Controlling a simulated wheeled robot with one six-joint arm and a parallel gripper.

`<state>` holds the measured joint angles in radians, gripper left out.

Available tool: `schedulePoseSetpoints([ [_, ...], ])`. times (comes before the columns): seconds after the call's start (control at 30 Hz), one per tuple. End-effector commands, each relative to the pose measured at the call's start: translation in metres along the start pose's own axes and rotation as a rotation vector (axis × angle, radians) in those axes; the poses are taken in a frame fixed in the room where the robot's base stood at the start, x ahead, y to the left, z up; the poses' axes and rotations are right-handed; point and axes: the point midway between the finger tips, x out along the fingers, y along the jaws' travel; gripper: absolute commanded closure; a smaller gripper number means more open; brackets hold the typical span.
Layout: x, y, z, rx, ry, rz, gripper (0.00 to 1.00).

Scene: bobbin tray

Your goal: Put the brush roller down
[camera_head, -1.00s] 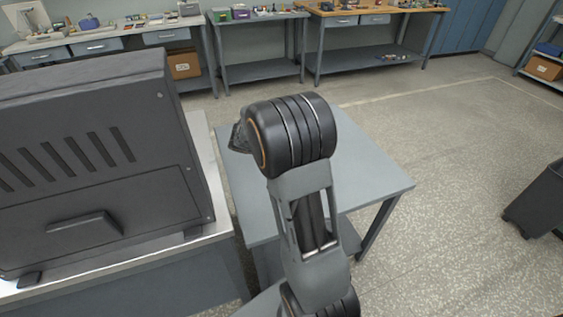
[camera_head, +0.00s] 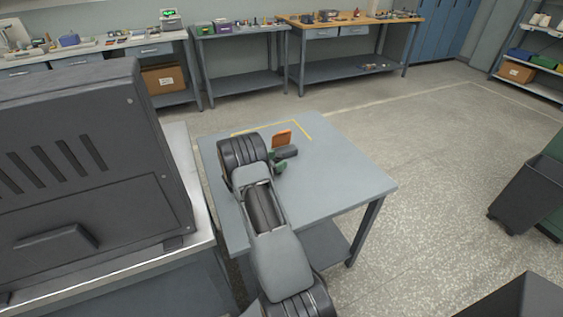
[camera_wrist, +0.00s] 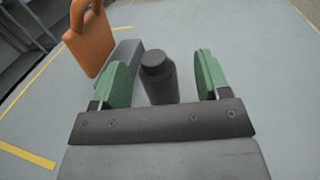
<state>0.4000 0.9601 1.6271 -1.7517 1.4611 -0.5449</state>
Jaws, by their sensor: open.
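My gripper (camera_head: 279,160) is low over the grey table (camera_head: 335,175) in the head view. Its fingers are open, with a gap on each side of the roller. The roller appears to rest on the table; its near end is hidden by the gripper body.
An orange piece with a loop (camera_wrist: 92,42) stands just beyond the left finger; it also shows in the head view (camera_head: 282,138). A grey block (camera_wrist: 126,50) is beside it. Yellow tape (camera_head: 304,130) marks the tabletop. A dark machine (camera_head: 90,150) stands left. The table's right side is clear.

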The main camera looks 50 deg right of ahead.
Motion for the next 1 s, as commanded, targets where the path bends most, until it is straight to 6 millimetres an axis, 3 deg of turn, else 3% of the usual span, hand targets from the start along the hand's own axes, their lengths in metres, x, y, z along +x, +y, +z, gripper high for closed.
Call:
schedulePoseSetpoints([
  [0.2,0.027,0.001,-0.001,0.0,0.0,0.0,0.31],
  [0.57,0.033,0.002,-0.001,0.001,0.001,0.003,0.31],
  [1.0,0.032,0.002,-0.001,0.001,0.001,0.004,0.72],
])
